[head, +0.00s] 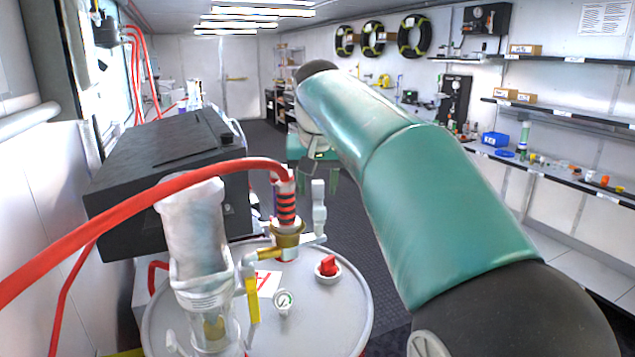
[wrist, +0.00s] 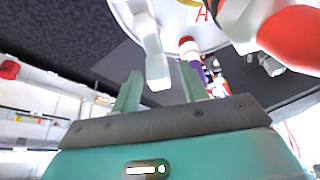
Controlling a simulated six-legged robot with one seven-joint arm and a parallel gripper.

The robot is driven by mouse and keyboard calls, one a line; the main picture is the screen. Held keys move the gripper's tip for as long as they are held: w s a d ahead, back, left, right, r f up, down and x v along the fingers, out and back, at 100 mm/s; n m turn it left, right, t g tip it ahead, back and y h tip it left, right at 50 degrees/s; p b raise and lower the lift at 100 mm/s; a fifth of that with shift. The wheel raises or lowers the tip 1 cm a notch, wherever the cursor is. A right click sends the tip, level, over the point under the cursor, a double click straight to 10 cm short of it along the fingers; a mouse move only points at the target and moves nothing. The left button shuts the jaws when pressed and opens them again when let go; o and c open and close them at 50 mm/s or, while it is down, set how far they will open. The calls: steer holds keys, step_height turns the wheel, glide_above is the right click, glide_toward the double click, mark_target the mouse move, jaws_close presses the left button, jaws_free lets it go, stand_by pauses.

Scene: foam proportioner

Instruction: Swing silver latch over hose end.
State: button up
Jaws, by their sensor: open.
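The silver latch (head: 319,207) stands upright just right of the hose end, on the drum-like unit. The red hose end (head: 286,207) with black bands sits in a brass fitting (head: 288,238); the latch is beside it, not over it. My gripper (head: 320,182) is open and empty, beyond the latch in the head view. In the wrist view the latch (wrist: 153,55) reaches down between the open fingertips of my gripper (wrist: 162,80). Whether the fingers touch it I cannot tell. The red hose (wrist: 292,40) shows at the upper right there.
The grey round top (head: 330,310) carries a gauge (head: 283,301), a red knob (head: 328,267) and a clear cylinder (head: 200,250). A black box (head: 160,160) stands to the left. Shelves (head: 560,115) line the right wall. The dark aisle floor (head: 262,150) is clear.

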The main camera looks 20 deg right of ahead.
steer(key=shift+s, duration=0.1)
steer(key=shift+c, duration=0.4)
jaws_close()
steer(key=shift+d, duration=0.1)
steer(key=shift+s+d+m+g+h, duration=0.5)
steer(key=shift+s+m+g, duration=0.2)
steer(key=shift+m, duration=1.55)
steer(key=shift+s+d+m+g+h, duration=0.4)
steer(key=shift+s+m+g, duration=0.35)
steer(key=shift+m, duration=1.45)
steer(key=shift+s+d+m+g+h, duration=0.5)
steer(key=shift+s+m, duration=0.3)
steer(key=shift+m, duration=1.45)
